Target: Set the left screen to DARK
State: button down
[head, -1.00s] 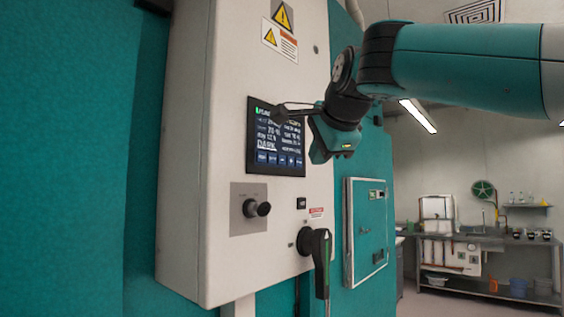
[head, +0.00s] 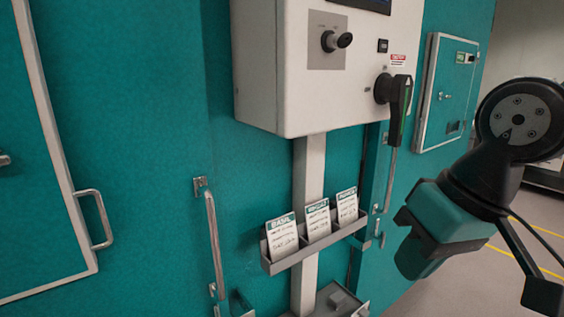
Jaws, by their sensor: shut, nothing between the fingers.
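Only the bottom strip of a dark screen (head: 366,4) shows, at the top edge of the head view; its text is out of frame. It is set in a white control box (head: 290,75) on a teal wall. My gripper (head: 425,240) is at the right, below and to the right of the box, apart from it. It is shut and empty, touching nothing that I can see. Its fingertips are hard to make out against its teal and black body.
Below the screen are a black knob (head: 337,41) and a black lever handle (head: 396,100). A grey rack (head: 305,251) with three cards hangs under the box. Door handles (head: 214,240) stick out at the left. Open floor (head: 505,260) lies at the right.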

jog(key=s+f+n+g, duration=0.2)
jog(key=s+f+n, duration=0.1)
jog(key=s, duration=0.4)
jog(key=shift+s+a+f+y, duration=0.15)
jog(key=shift+a+f+y, duration=0.15)
jog(key=shift+f, duration=0.55)
dwell(0.8)
